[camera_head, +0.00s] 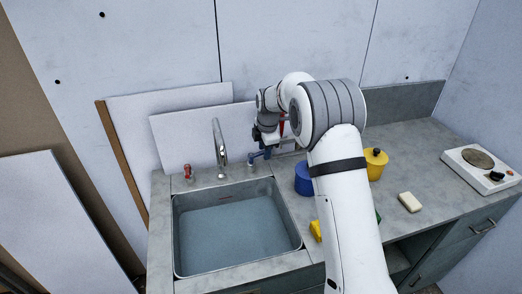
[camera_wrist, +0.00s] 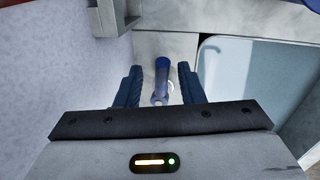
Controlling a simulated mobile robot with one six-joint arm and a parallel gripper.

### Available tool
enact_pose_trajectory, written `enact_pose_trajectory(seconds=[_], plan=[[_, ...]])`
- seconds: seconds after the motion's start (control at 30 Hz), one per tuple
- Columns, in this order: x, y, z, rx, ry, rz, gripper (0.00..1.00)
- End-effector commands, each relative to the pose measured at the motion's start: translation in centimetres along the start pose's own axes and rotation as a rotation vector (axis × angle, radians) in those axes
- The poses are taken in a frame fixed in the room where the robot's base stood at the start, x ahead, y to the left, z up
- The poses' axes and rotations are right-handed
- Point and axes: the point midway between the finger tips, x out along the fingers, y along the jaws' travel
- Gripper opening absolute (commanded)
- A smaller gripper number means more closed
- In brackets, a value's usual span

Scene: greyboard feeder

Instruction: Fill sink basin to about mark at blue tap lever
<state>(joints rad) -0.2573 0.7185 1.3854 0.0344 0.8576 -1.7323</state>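The sink basin (camera_head: 180,225) is set in the grey counter, with a flat bluish surface inside that looks like standing water (camera_head: 235,235). A small brownish mark (camera_head: 224,198) shows on its back wall, above that surface. The blue tap lever (camera_head: 252,157) stands at the back right of the basin, right of the curved spout (camera_head: 219,145). In the wrist view the blue lever (camera_wrist: 161,72) is between my gripper's fingers (camera_wrist: 160,85), with gaps on both sides. My gripper is open. The basin (camera_wrist: 215,75) shows at right there. Flow from the spout cannot be made out.
A red tap (camera_head: 188,173) stands left of the spout. Right of the basin are a blue pot (camera_head: 304,180), a yellow pot (camera_head: 376,165), a yellow item (camera_head: 315,230), a pale block (camera_head: 409,202) and a hotplate (camera_head: 480,168). Boards (camera_head: 170,97) lean on the wall behind.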

Motion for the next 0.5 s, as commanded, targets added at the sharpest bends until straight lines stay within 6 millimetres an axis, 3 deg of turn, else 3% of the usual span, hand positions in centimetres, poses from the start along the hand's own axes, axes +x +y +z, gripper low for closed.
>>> enact_pose_trajectory(seconds=[0.3,0.5], plan=[[-5.0,-0.2,-0.1,0.000,-0.001,0.004,0.35],[-7.2,-0.3,-0.1,0.000,0.000,0.000,0.35]])
